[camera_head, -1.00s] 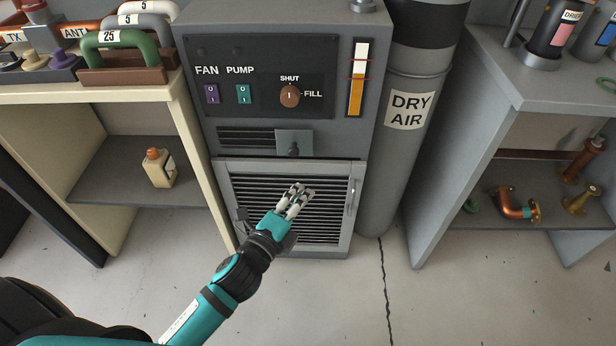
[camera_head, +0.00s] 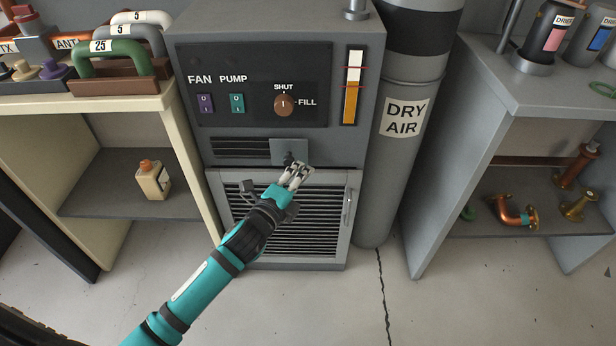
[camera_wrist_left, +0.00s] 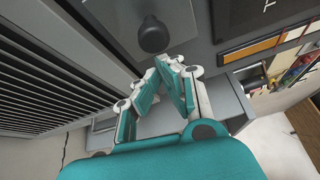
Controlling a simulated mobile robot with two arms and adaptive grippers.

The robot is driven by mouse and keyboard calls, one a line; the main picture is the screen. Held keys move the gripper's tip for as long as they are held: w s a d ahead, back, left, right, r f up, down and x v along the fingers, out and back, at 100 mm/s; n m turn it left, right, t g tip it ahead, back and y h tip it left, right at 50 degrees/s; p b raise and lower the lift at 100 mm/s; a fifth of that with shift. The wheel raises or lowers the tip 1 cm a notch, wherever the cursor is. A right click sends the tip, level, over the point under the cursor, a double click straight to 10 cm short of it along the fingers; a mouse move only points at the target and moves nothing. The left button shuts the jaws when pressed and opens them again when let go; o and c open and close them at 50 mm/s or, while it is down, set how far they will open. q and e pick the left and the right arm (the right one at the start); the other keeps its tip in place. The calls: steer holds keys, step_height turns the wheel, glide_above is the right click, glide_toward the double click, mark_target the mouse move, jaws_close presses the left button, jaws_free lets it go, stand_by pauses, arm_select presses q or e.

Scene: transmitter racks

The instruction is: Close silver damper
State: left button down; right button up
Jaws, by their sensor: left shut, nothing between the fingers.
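The silver damper (camera_head: 297,148) is a flat plate on the cabinet front, at the right part of a dark slotted vent (camera_head: 240,150). The slots left of the plate are uncovered. A dark knob (camera_head: 288,158) sits on the plate's lower part, and it shows large in the left wrist view (camera_wrist_left: 152,36). My left gripper (camera_head: 299,172) is shut and empty, with its fingertips just below and right of the knob in the head view. In the left wrist view the fingertips (camera_wrist_left: 170,68) are close to the knob; I cannot tell whether they touch. My right gripper is not in view.
Below the damper is a louvred door (camera_head: 320,232) with a handle on its right. Above are FAN and PUMP switches and a SHUT/FILL knob (camera_head: 284,104). A grey DRY AIR cylinder (camera_head: 395,165) stands to the right. Shelves flank the cabinet.

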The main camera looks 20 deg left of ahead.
mark_target(286, 165)
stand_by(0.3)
arm_select(q)
steer(key=a+p, duration=0.1)
steer(key=a, duration=0.1)
steer(key=s+a+p, duration=0.1)
steer(key=a, duration=0.1)
steer(key=shift+s+a+r, duration=0.15)
steer(key=shift+s+a, duration=0.05)
steer(key=shift+a, duration=0.2)
steer(key=s+a+p, duration=0.1)
steer(key=s+a, duration=0.2)
steer(key=a, duration=0.7)
steer(key=shift+a+p, duration=0.2)
steer(key=shift+p, duration=0.15)
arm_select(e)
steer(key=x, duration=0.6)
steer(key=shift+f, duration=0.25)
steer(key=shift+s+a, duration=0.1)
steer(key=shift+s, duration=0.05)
arm_select(q)
steer(key=shift+w, duration=0.1)
